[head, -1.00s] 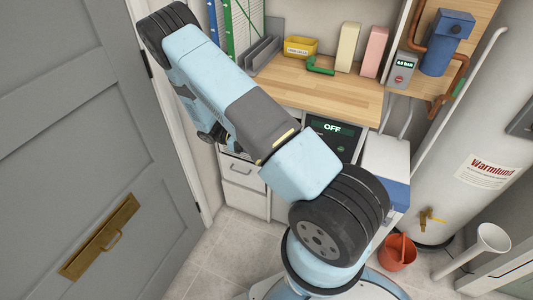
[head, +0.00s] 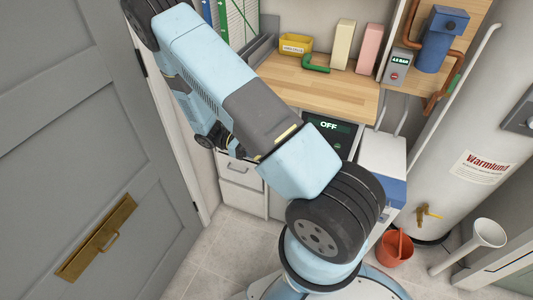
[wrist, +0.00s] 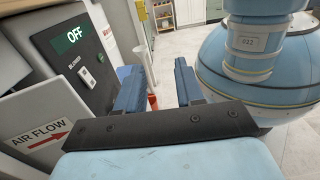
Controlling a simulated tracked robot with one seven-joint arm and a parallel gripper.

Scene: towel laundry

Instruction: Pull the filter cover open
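My gripper (wrist: 157,80) shows in the wrist view with its two blue fingers apart and nothing between them. It is to the right of a dark control panel (wrist: 72,62) with a green OFF display and a white switch marked BLOWER. A pale panel marked AIR FLOW with a red arrow (wrist: 38,128) is at the left, apart from the fingers. I cannot tell whether it is the filter cover; no part is clearly marked as one. In the head view, the OFF display (head: 328,126) shows under the worktop, and my arm hides much of the machine front.
A wooden worktop (head: 315,86) holds a yellow bin (head: 295,44) and a green pipe piece. A grey door (head: 75,130) is at the left. A white tank (head: 465,130), a red bucket (head: 394,249) and a white funnel-ended pipe (head: 488,236) stand at the right.

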